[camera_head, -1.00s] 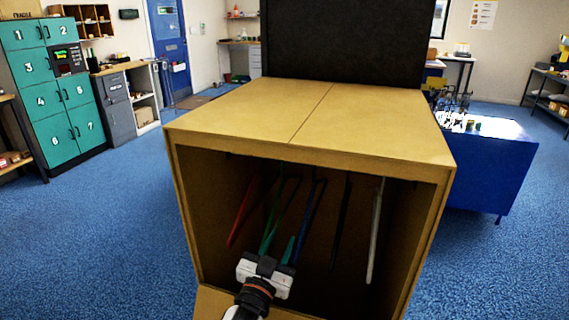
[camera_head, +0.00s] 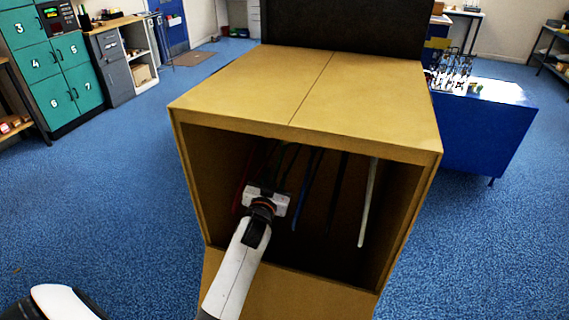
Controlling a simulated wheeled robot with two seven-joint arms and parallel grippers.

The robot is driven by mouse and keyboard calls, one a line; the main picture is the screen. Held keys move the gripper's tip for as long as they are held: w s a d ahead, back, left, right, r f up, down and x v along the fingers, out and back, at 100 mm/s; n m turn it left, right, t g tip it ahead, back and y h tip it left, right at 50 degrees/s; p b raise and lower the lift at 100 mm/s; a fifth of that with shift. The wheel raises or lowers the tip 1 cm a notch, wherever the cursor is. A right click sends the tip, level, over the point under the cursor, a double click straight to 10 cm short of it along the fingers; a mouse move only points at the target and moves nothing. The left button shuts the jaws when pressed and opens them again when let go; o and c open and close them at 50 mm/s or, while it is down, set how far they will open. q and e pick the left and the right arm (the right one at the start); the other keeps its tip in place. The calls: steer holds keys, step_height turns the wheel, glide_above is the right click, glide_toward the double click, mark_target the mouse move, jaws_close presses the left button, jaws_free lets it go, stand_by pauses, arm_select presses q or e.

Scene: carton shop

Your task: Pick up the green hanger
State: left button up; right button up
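The green hanger (camera_head: 291,157) hangs inside an open-fronted cardboard carton (camera_head: 213,190). Only a dark, thin upper part of it shows; my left gripper and the shadow hide the rest. My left gripper (camera_head: 267,195) reaches into the carton's opening, right in front of the green hanger. Its fingers are hidden behind its white body, so I cannot tell whether they are around the hanger or touching it. My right gripper is not in view.
A red hanger (camera_head: 241,184) hangs to the left, close to the gripper. A blue hanger (camera_head: 307,190), a black hanger (camera_head: 338,190) and a white hanger (camera_head: 367,205) hang to the right. The carton's side walls and top bound the space.

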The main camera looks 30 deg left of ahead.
mark_target(276, 172)
arm_select(q)
steer(key=shift+x, duration=1.6)
jaws_close()
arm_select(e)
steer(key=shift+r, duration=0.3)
arm_select(q)
steer(key=shift+r, duration=0.15)
